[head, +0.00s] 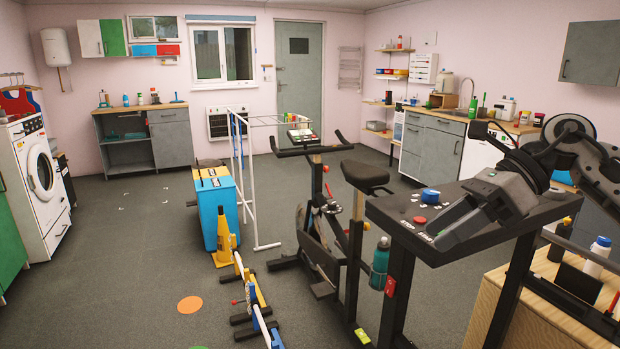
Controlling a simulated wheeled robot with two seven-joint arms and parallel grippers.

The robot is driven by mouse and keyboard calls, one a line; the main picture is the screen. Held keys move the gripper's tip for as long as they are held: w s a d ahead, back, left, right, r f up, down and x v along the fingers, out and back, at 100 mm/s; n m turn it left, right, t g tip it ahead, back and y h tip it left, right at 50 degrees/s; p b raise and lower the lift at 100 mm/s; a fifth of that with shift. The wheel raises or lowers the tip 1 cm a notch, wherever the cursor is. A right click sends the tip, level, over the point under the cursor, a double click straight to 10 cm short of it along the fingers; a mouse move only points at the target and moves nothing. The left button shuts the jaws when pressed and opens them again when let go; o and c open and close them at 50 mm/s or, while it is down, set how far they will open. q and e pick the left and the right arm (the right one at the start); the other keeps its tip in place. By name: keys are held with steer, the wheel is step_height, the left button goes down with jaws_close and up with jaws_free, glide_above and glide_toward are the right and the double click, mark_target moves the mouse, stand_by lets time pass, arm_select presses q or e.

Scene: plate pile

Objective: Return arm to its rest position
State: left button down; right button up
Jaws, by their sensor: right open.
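My right arm comes in from the right edge. Its gripper (446,236) points down and to the left, low over the dark console top (385,207). The gripper is open and I see nothing between its fingers. Whether the fingertips touch the console top is hard to tell. A blue round knob (430,195) and a red button (420,219) lie just behind and beside the fingers. My left gripper is not in view. No pile of plates can be made out.
An exercise bike (330,215) stands left of the console. A teal bottle (380,262) hangs at the console's post. A wooden cabinet (530,320) with a white bottle (598,256) is at the lower right. A blue bin (215,210) stands farther left. The left floor is mostly clear.

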steer(key=s+a+f+m+t+y, duration=0.1)
steer(key=a+f+m+t+y, duration=0.5)
steer(key=m, duration=0.4)
steer(key=s+a+f+m+t+y, duration=0.1)
steer(key=a+f+m+t+y, duration=0.35)
steer(key=a+m, duration=0.45)
steer(key=s+d+f+m+h, duration=0.3)
steer(key=s+f+m+h, duration=0.2)
steer(key=f+m, duration=0.4)
steer(key=s+d+f+m+h, duration=0.3)
steer(key=s+f+m+h, duration=0.3)
steer(key=f+m, duration=0.3)
steer(key=s+d+f+m+h, duration=0.3)
steer(key=s+f+m+h, duration=0.3)
steer(key=f+m, duration=0.4)
steer(key=shift+s+d, duration=0.25)
steer(key=shift+d, duration=0.15)
